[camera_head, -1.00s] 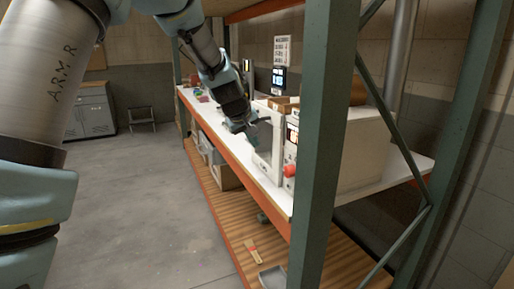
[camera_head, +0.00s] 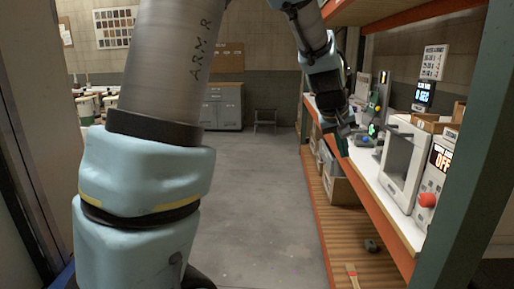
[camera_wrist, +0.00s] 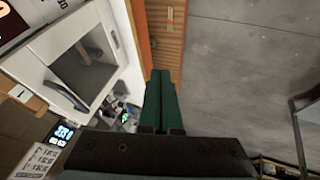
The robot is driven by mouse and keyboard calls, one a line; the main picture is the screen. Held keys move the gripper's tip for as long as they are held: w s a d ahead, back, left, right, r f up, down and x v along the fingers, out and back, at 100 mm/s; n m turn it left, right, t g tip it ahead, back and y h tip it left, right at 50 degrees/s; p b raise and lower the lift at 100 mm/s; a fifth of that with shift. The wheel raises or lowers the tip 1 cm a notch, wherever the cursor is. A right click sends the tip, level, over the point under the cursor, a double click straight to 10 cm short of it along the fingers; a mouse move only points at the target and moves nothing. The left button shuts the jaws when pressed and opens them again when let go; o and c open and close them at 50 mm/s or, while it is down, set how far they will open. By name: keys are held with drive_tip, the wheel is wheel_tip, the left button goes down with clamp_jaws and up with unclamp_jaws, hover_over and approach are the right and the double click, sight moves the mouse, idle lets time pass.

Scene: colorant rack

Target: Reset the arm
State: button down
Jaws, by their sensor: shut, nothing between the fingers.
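My arm shows large at the left of the head view and reaches over the top toward the shelf rack. My gripper (camera_head: 342,145) hangs in front of the shelf's front edge, left of the white machine. In the wrist view its two green fingers (camera_wrist: 161,100) are together with nothing between them. The gripper is apart from the shelf and the things on it.
A green rack post (camera_head: 470,150) stands at the right. A brush (camera_head: 352,275) lies on the lower wooden shelf. The grey floor (camera_head: 255,200) is clear.

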drive_tip(key=s+a+f+y, duration=0.1)
drive_tip(key=a+f, duration=0.2)
drive_tip(key=a, duration=0.6)
drive_tip(key=s+a+f+y, duration=0.2)
drive_tip(key=a+f, duration=0.1)
drive_tip(key=a, duration=0.7)
drive_tip(key=s+a+f+g, duration=0.1)
drive_tip(key=s+a+f, duration=0.1)
drive_tip(key=s+a, duration=0.2)
drive_tip(key=s+a+f+n+g+y, duration=0.1)
drive_tip(key=s+a+f, duration=0.1)
drive_tip(key=s+a, duration=0.3)
drive_tip(key=a, duration=0.4)
drive_tip(key=shift+a+f+y, duration=0.15)
drive_tip(key=shift+f+y, duration=0.1)
drive_tip(key=shift+y, duration=0.05)
